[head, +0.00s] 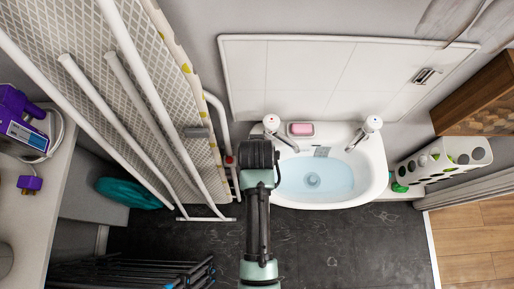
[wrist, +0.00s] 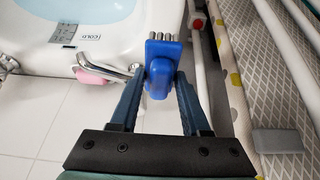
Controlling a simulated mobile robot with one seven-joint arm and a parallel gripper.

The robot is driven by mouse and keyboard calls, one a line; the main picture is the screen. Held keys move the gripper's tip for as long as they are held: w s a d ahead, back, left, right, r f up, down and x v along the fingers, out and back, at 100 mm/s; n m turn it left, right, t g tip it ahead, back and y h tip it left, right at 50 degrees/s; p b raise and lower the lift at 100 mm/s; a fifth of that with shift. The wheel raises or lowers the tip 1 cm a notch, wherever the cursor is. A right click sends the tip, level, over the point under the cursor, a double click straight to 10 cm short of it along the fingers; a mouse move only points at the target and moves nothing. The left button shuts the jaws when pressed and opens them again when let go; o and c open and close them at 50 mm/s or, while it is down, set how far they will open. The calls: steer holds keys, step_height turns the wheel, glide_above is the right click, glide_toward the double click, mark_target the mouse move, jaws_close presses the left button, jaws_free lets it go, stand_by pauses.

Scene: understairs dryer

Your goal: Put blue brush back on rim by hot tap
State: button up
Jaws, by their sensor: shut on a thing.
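My gripper (wrist: 161,78) is shut on the blue brush (wrist: 159,55), with its bristle end towards the basin side in the wrist view. In the head view my gripper (head: 259,155) is at the basin's left end and hides the brush. The white basin (head: 378,180) holds pale blue water. A chrome left tap (head: 281,134) and right tap (head: 364,133) stand on its back rim. The near tap (wrist: 115,74) shows just left of the brush in the wrist view.
Pink soap (head: 301,129) lies between the taps, close to the near tap in the wrist view (wrist: 92,76). White pipes (head: 218,125) and a patterned board (head: 150,90) stand left of the basin. A white holed holder (head: 443,160) is at right.

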steer(key=shift+f+b, duration=1.45)
steer(key=shift+f, duration=1.1)
steer(key=shift+f, duration=0.5)
steer(key=o, duration=1.3)
steer(key=shift+r, duration=0.1)
steer(key=shift+c, duration=0.2)
steer(key=v, duration=1.3)
steer(key=shift+w, duration=0.1)
